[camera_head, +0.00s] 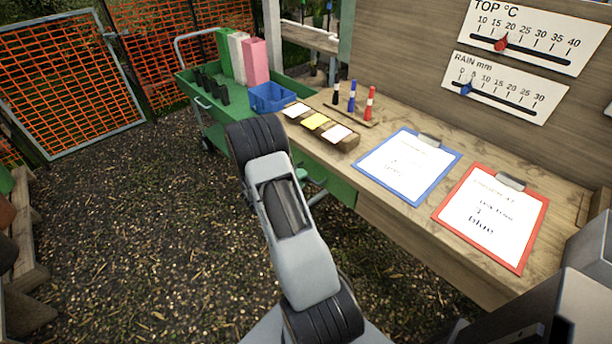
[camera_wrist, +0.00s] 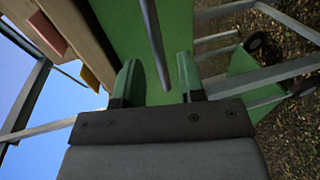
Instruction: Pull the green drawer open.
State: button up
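The green drawer (camera_head: 343,189) is set under the near edge of the wooden bench, and my arm hides part of its front in the head view. In the wrist view the green front (camera_wrist: 115,22) fills the top middle. A grey bar handle (camera_wrist: 153,35) runs across that front. My gripper (camera_wrist: 156,66) is open, its two green fingers apart on either side of the bar, with a gap visible on each side. In the head view my gripper (camera_head: 314,184) is mostly hidden behind my arm, close to the drawer front.
On the bench (camera_head: 375,211) lie a blue clipboard (camera_head: 360,171), a red clipboard (camera_head: 466,240), a note-pad holder (camera_head: 342,144) and upright markers. A green cart (camera_head: 213,121) with a blue bin (camera_head: 272,98) stands beyond.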

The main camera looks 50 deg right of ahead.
jog(key=shift+x, duration=1.6)
grip_shut()
